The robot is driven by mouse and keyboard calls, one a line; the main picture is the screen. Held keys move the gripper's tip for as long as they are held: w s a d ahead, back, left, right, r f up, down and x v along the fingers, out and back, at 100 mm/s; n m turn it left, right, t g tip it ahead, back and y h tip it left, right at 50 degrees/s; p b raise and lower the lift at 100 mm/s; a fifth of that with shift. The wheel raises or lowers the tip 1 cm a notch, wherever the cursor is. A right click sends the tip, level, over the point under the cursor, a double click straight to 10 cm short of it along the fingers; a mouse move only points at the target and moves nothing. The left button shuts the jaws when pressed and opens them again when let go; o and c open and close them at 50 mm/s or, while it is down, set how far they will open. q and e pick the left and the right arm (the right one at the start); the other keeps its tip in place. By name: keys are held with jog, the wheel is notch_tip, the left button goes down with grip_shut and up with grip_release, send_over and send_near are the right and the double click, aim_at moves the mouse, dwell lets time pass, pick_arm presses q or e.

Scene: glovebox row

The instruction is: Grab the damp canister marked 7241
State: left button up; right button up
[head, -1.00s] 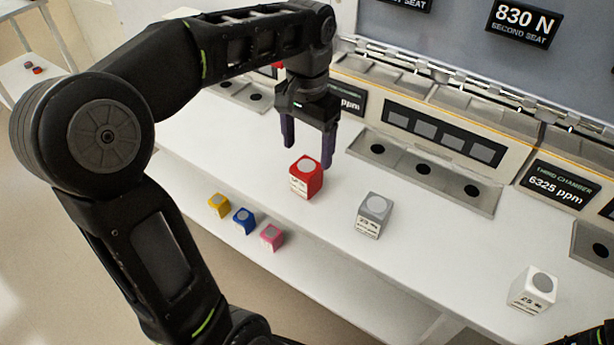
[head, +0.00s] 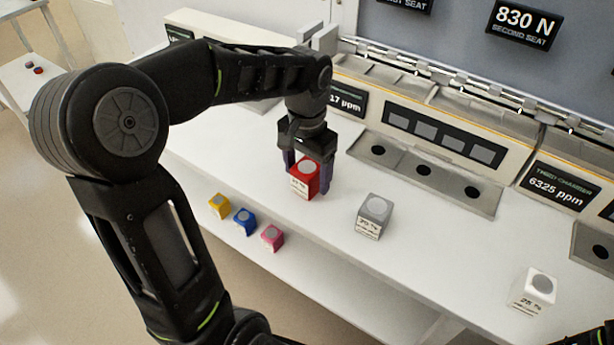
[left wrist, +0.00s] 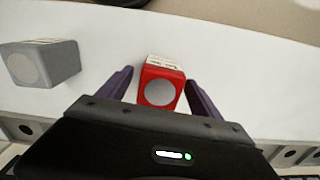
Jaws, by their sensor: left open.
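A red canister (head: 305,178) with a grey round top and a white label stands on the white bench; the label is too small to read. It also shows in the left wrist view (left wrist: 161,88). My left gripper (head: 307,184) is open, with its purple fingers on either side of the red canister. In the left wrist view the fingers (left wrist: 160,92) have gaps to it. A grey canister (head: 374,216) stands to its right and a white canister (head: 534,290) at the far right. No readable 7241 shows. My right gripper is not in view.
Small yellow (head: 219,205), blue (head: 244,221) and pink (head: 272,237) blocks sit along the lower front ledge. Behind the bench are grey trays with round holes (head: 424,170) and a display reading 6325 ppm (head: 555,187). The bench between the grey and white canisters is clear.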

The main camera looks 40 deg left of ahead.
aim_at(307, 167)
pick_arm(q)
jog(key=shift+c, duration=0.5)
jog(key=c, duration=1.4)
jog(key=shift+c, duration=0.3)
notch_tip(307, 167, up, 10)
dwell(0.4)
